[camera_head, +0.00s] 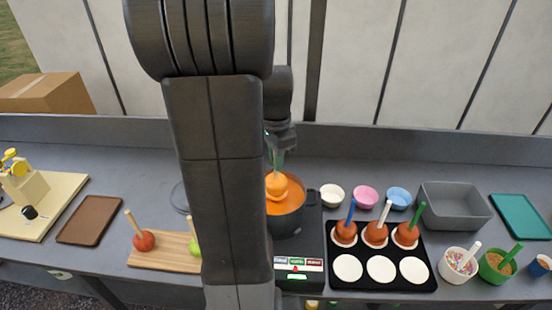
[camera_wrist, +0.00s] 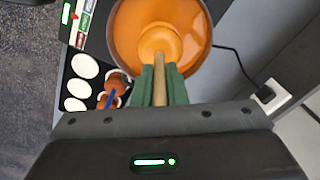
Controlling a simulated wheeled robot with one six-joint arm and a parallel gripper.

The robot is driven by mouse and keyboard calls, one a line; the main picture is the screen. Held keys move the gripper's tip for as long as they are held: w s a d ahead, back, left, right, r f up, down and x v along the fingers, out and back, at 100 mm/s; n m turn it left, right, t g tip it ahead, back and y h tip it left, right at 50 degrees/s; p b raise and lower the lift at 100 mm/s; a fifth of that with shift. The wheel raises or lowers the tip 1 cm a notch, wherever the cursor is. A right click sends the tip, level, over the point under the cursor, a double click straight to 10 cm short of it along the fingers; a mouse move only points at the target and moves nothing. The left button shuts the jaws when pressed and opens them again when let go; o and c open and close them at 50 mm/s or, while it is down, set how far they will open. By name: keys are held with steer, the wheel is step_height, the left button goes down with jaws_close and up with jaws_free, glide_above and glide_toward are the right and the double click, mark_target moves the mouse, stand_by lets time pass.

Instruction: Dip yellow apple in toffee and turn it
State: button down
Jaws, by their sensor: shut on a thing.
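My gripper (camera_head: 277,152) is shut on the wooden stick (camera_wrist: 160,68) of an apple and holds it over the pot, stick up. The apple (camera_head: 277,186) looks orange and glossy, the colour of the toffee; no bare yellow skin shows. The dark pot (camera_head: 287,225) holds orange toffee (camera_wrist: 187,22). In the wrist view the apple (camera_wrist: 158,43) lies within the pot's rim, in front of my green fingertips (camera_wrist: 161,84). I cannot tell how deep it sits in the toffee. My arm hides the pot's left side.
A black tray (camera_head: 385,284) at right holds three coated apples with blue, white and green sticks, and three empty white discs. A red and a green apple stand on a wooden board (camera_head: 165,254) at left. Small bowls (camera_head: 365,197) and a grey bin (camera_head: 453,207) stand behind.

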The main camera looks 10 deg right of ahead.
steer(key=shift+r, duration=3.05)
